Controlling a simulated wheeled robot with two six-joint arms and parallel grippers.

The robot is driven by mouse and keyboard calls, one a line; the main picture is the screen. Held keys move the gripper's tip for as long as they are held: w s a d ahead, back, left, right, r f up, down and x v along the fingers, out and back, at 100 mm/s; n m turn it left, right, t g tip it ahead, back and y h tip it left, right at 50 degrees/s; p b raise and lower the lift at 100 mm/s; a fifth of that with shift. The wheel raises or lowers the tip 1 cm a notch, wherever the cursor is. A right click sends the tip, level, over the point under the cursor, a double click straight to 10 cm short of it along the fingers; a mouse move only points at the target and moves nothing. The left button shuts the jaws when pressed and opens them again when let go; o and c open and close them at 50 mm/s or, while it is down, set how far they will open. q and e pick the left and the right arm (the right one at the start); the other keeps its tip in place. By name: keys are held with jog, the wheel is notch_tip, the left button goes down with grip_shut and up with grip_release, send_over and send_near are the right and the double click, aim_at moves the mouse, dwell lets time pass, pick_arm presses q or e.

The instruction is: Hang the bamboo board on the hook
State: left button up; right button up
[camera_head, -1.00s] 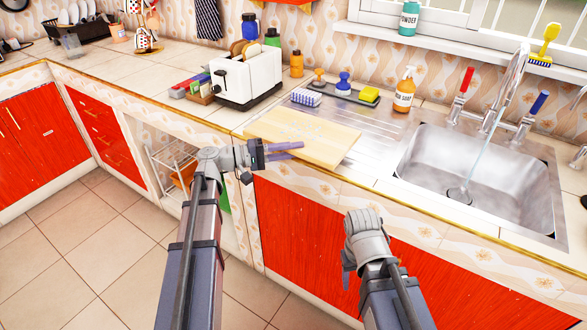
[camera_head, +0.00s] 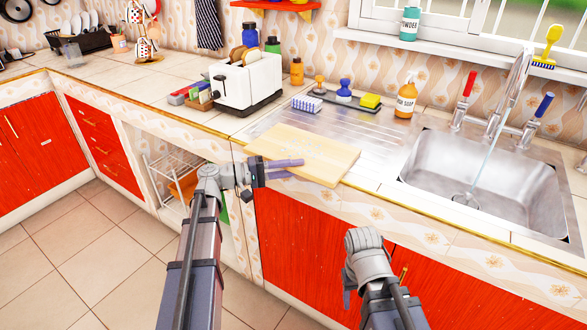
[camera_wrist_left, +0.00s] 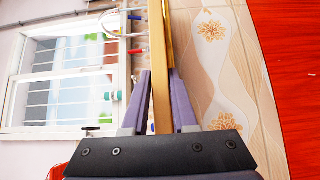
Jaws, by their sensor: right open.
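The bamboo board (camera_head: 310,150) is a flat, light wooden rectangle. It lies over the steel drainer left of the sink, with its front part past the counter edge. My left gripper (camera_head: 285,168) has its two purple fingers on either side of the board's front-left edge, one above and one below. In the left wrist view the board (camera_wrist_left: 161,95) shows edge-on between the fingers, and they appear closed against it. My right gripper (camera_head: 349,292) is open and empty, low in front of the red cabinet; its fingertips are mostly hidden. I cannot make out the hook for the board.
A white toaster (camera_head: 246,85) stands left behind the board. A tray (camera_head: 345,100) with a brush and yellow sponge, and a soap bottle (camera_head: 405,100), are behind it. The sink (camera_head: 490,185) with a running tap is to the right. Counter space at left is partly clear.

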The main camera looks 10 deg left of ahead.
pick_arm(q)
jog(key=o, duration=0.4)
jog(key=shift+f, duration=0.1)
jog(key=v, duration=0.7)
jog(key=shift+a+r+p, duration=0.3)
jog(key=shift+a+r, duration=0.1)
jog(key=shift+r, duration=0.05)
jog(key=shift+s, duration=0.1)
